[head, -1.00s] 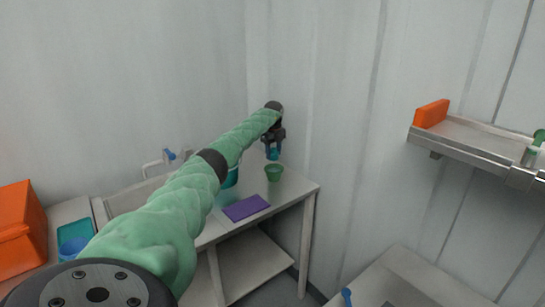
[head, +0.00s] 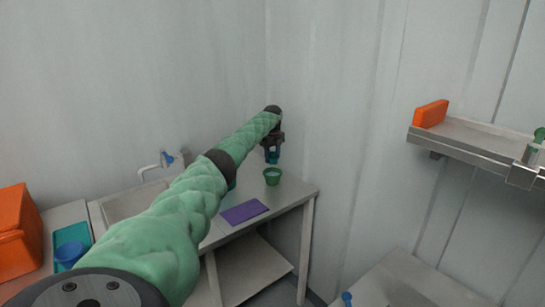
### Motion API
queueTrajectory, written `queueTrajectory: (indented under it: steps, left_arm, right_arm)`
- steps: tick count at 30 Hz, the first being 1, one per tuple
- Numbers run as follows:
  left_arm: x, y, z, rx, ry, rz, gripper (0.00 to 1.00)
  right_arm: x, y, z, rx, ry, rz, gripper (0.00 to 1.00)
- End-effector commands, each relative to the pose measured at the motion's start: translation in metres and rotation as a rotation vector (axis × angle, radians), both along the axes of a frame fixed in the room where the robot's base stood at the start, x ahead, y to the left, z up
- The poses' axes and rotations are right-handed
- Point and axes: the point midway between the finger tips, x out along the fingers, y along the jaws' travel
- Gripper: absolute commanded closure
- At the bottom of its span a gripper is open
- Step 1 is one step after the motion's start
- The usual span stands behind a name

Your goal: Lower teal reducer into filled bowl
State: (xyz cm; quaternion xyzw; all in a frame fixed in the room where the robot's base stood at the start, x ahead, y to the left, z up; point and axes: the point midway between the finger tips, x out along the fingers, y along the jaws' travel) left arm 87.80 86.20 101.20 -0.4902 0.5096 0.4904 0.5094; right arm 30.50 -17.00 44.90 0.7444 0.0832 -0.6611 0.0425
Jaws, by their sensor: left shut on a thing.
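My left gripper (head: 272,150) is shut on the small teal reducer (head: 272,157) and holds it in the air. The green bowl (head: 272,177) stands on the table right below, near the back right corner. Its inside looks pale, so it seems to hold something. The reducer is above the bowl's rim, with a small gap between them in this view. My right gripper is not in view.
A purple mat (head: 244,211) lies on the table (head: 293,193) in front of the bowl. A teal item, mostly hidden behind my left arm, stands near the sink (head: 133,200). At left are a teal tray (head: 72,234), a blue cup (head: 68,253) and an orange box (head: 17,232).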

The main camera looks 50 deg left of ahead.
Motion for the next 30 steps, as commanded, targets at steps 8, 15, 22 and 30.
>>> queueTrajectory:
  steps: [8, 15, 22, 30]
  left_arm:
    - [0.0, 0.0, 0.0, 0.0, 0.0, 0.0, 0.76]
    - [0.0, 0.0, -0.005, 0.0, 0.0, 0.0, 0.76]
    - [0.0, 0.0, -0.014, 0.0, 0.0, 0.0, 0.76]
    - [0.0, 0.0, -0.025, -0.001, 0.0, 0.0, 0.76]
  right_arm:
    - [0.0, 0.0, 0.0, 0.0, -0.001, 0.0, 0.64]
    - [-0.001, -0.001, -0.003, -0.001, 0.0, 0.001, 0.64]
    - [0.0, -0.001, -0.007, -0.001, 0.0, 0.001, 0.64]
    - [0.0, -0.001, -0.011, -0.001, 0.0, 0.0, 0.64]
